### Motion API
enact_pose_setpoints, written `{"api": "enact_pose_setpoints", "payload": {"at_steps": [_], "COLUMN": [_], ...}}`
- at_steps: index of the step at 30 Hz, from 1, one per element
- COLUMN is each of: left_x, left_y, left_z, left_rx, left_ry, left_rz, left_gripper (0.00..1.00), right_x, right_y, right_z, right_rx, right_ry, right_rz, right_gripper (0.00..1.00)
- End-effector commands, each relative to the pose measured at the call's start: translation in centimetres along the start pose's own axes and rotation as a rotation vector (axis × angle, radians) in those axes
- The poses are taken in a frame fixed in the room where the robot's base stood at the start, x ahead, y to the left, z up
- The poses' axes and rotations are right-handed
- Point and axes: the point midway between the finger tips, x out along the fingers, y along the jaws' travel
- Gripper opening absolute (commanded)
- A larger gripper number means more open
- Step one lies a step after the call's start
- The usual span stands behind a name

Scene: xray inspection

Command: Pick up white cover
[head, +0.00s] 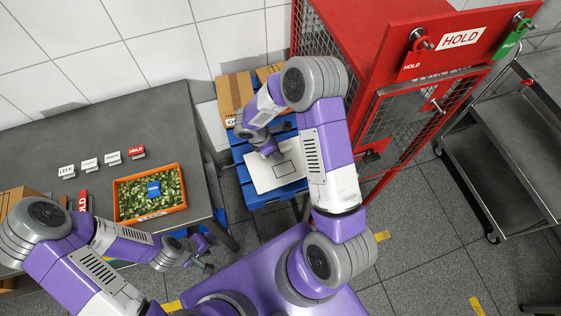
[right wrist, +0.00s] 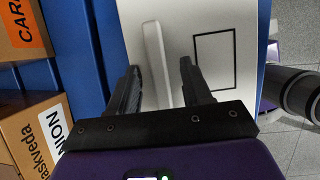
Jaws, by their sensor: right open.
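The white cover (head: 262,181) is a flat white panel with a black rectangle outline, lying on the blue pallet stack beside the red cage. In the right wrist view the cover (right wrist: 215,25) shows a raised white bar (right wrist: 156,65). My right gripper (right wrist: 158,78) is open over the cover, one finger on each side of this bar; I cannot tell whether they touch it. In the head view my right gripper (head: 274,157) hides part of the cover. My left gripper (head: 206,256) is beside the grey table's front corner, apart from the cover; its finger opening is unclear.
Cardboard boxes (head: 234,93) stand on the blue pallets (head: 243,153) behind the cover. The red cage (head: 385,120) is close on the right. The grey table (head: 120,115) at left holds an orange crate (head: 119,203) of green pieces and small signs. A grey cart (head: 500,150) stands far right.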

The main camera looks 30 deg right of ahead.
Motion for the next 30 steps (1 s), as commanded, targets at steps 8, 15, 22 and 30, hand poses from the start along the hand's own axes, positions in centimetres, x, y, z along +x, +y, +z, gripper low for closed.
{"api": "enact_pose_setpoints", "payload": {"at_steps": [8,15,22,30], "left_x": [0.0,0.0,0.0,-0.4], "left_y": [0.0,0.0,0.0,0.1], "left_z": [0.0,0.0,0.0,0.0], "left_rx": [0.0,0.0,0.0,0.0], "left_ry": [0.0,0.0,0.0,0.0], "left_rz": [0.0,0.0,0.0,0.0], "left_gripper": [0.29,0.29,0.29,0.29], "right_x": [0.0,-0.1,-0.1,-2.0], "right_y": [0.0,0.0,0.0,0.1], "right_z": [0.0,0.0,0.0,0.8], "right_rx": [0.0,0.0,0.0,0.003], "right_ry": [0.0,0.0,0.0,0.0], "right_rz": [0.0,0.0,0.001,0.004], "right_gripper": [0.34,0.0,0.0,0.0]}}
